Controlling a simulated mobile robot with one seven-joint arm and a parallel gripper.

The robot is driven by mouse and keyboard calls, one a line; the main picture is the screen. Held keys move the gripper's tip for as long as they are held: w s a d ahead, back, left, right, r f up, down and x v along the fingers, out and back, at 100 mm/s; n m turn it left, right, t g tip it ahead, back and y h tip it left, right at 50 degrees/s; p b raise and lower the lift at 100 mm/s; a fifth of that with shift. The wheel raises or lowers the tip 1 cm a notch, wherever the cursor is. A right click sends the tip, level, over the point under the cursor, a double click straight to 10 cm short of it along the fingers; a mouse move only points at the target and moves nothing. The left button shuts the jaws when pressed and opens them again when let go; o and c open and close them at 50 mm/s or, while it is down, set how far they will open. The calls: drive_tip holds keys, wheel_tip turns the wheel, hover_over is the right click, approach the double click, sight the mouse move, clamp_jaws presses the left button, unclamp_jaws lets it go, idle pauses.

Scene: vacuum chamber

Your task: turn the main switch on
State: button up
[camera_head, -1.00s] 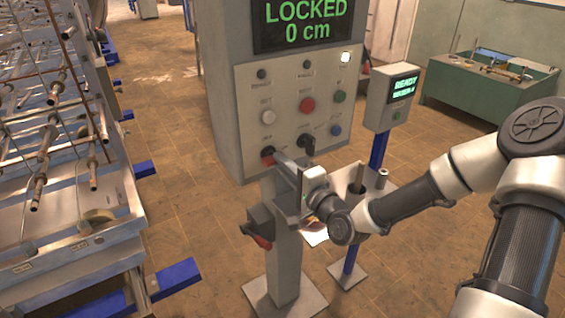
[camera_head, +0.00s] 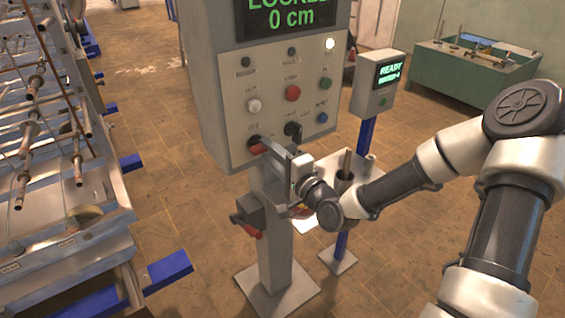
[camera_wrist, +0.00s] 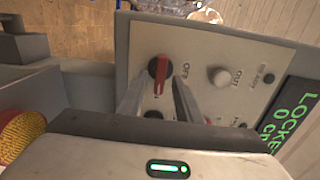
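The main switch (camera_head: 257,144) is a red handle on a round black base at the lower left of the grey control panel (camera_head: 240,105). In the wrist view, the red handle (camera_wrist: 160,74) runs roughly up and down, with an OFF label to its right. My gripper (camera_head: 267,146) reaches the panel from the right. In the wrist view its two fingers (camera_wrist: 160,88) are apart, one on each side of the red handle, with gaps showing. Contact with the handle cannot be made out. In the head view, the fingers partly hide the switch.
A display (camera_head: 290,18) above the panel reads 0 cm. A black key-like switch (camera_head: 294,130) and several buttons sit close by. A smaller READY box (camera_head: 377,83) stands to the right, a metal rack (camera_head: 60,170) at left. A red-handled part (camera_head: 250,225) is on the post below.

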drive_tip(key=p+v, duration=0.8)
drive_tip(key=v, duration=0.9)
